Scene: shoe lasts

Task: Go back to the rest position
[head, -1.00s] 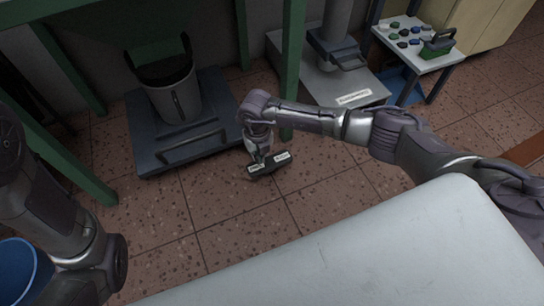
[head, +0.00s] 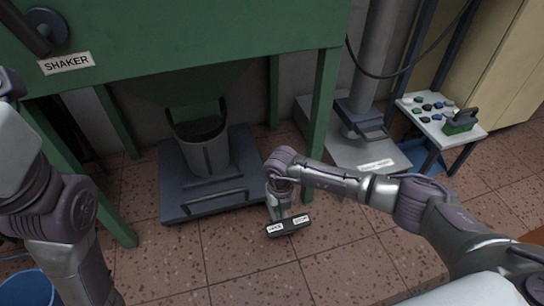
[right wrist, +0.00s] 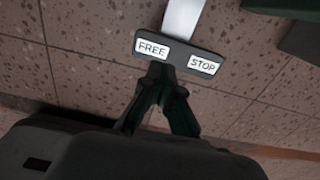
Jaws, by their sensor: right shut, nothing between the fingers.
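My right gripper (head: 281,214) reaches down in front of the green frame, and its fingers are shut with nothing between them. It also shows in the right wrist view (right wrist: 160,78), with its fingertips close to a dark pedal bar (right wrist: 180,54) labelled FREE and STOP. The same pedal bar shows low over the floor in the head view (head: 288,227). I cannot tell whether the fingertips touch it. My left arm comes down along the left edge of the head view; its gripper is out of the picture.
A green shaker frame (head: 190,45) stands ahead, with a grey bucket (head: 207,155) on a dark wheeled platform (head: 190,212) under it. A small white table (head: 441,124) with several small items stands at right. A blue bucket (head: 28,288) is at lower left. Tiled floor lies open between.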

